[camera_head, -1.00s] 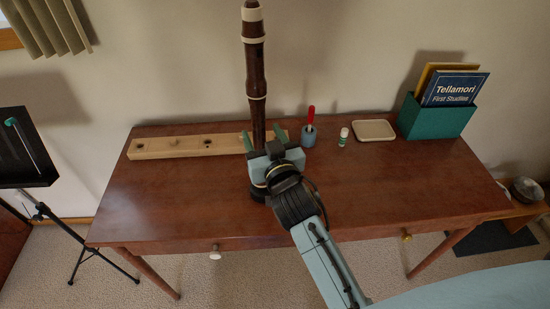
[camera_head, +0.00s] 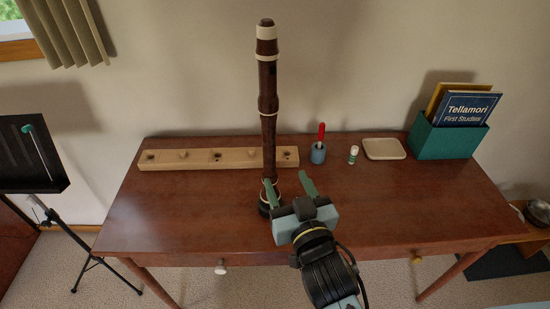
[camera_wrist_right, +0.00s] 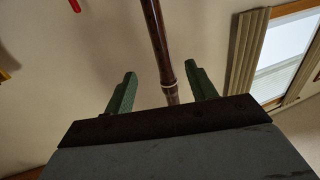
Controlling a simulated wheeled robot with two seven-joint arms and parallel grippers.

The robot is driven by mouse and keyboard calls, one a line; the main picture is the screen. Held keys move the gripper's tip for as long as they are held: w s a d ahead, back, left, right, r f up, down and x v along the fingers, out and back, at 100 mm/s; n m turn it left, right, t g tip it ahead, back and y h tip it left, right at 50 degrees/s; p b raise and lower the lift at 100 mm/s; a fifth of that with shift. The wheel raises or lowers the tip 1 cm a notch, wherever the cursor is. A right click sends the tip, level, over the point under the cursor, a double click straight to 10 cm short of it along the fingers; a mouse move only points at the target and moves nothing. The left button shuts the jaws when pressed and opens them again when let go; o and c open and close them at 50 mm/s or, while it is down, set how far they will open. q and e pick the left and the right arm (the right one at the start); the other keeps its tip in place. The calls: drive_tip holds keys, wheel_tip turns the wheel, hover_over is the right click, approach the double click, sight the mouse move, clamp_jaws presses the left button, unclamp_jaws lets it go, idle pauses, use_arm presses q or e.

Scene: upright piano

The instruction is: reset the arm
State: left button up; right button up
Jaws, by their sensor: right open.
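A dark brown wooden recorder with cream rings (camera_head: 267,100) stands upright on the desk, its foot in a dark base (camera_head: 266,208). My right gripper (camera_head: 289,188) is open and empty in front of the recorder's lower part. Its left green finger overlaps the recorder in the head view; the right finger is clear of it. In the right wrist view the recorder (camera_wrist_right: 158,40) shows beyond and between the open fingers (camera_wrist_right: 160,75). I cannot tell whether a finger touches it. My left gripper is not in view.
The brown desk (camera_head: 400,205) has bare room right and left. A pale wooden rack (camera_head: 195,159), a cup with a red-handled tool (camera_head: 318,153), a small bottle (camera_head: 353,155), a shallow tray (camera_head: 384,149) and a green book box (camera_head: 445,138) line the back. A music stand (camera_head: 28,160) is left.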

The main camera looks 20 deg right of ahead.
drive_tip(key=shift+f, duration=0.1)
drive_tip(key=s+d+f+g, duration=0.6)
drive_tip(key=s+f+g, duration=0.1)
drive_tip(key=f, duration=0.2)
drive_tip(key=s+f+n+g, duration=0.2)
drive_tip(key=s+f+g, duration=0.3)
drive_tip(key=s+g, duration=0.5)
wheel_tip(320, 180, down, 23)
drive_tip(key=s+t, duration=0.1)
drive_tip(key=s, duration=0.2)
drive_tip(key=s+d+f, duration=0.2)
drive_tip(key=s+f, duration=0.6)
drive_tip(key=s+d+f+g, duration=0.1)
drive_tip(key=s+f, duration=0.7)
drive_tip(key=shift+s+d+f+n, duration=0.25)
drive_tip(key=shift+s+d+n, duration=0.05)
drive_tip(key=shift+s+d, duration=0.05)
